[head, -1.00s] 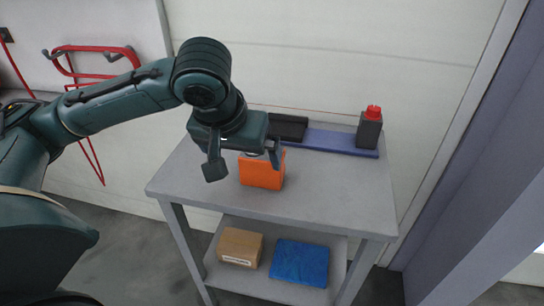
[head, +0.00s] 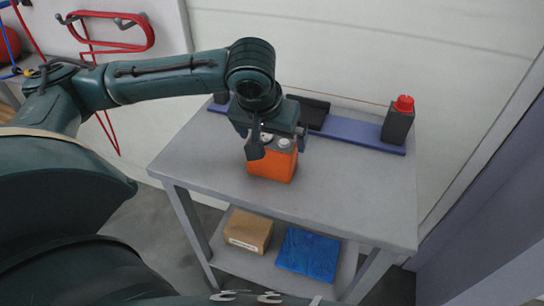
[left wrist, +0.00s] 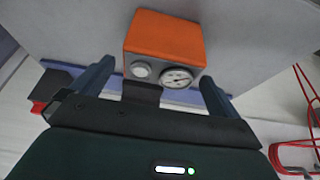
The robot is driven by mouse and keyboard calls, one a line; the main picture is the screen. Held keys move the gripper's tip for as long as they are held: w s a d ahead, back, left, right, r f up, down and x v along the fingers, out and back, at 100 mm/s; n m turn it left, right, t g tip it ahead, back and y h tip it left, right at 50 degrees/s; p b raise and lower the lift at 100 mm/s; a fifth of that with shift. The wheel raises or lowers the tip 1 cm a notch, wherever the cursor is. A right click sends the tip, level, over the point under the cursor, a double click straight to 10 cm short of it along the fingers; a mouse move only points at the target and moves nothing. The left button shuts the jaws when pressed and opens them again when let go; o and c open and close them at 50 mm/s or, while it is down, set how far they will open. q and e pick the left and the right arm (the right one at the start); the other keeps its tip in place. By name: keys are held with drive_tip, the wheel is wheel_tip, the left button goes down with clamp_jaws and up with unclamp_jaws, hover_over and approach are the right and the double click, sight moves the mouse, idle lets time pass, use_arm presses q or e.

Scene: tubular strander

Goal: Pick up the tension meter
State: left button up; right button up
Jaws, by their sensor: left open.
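The tension meter appears to be the orange box (head: 270,166) standing on the grey table, with a round dial and a pale knob on top. In the left wrist view the orange box (left wrist: 165,38) shows its dial and knob face towards my gripper. My left gripper (head: 280,146) is open just above the meter, one finger on each side of it in the head view. In the left wrist view the fingers (left wrist: 155,87) are spread wider than the box, with nothing held. The gripper partly hides the meter's top. My right gripper is not in view.
A blue rail with black blocks (head: 350,132) and a red-capped dark block (head: 398,120) lies along the table's back edge. The table top (head: 350,190) is clear to the right. The lower shelf holds a cardboard box (head: 248,230) and a blue item (head: 308,254).

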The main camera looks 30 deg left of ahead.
sight(272, 140)
use_arm(q)
drive_tip(key=x, duration=0.5)
drive_tip(key=shift+a+b, duration=0.15)
drive_tip(key=shift+b, duration=0.2)
drive_tip(key=shift+c, duration=0.4)
drive_tip(key=shift+r, duration=0.1)
drive_tip(key=c, duration=0.9)
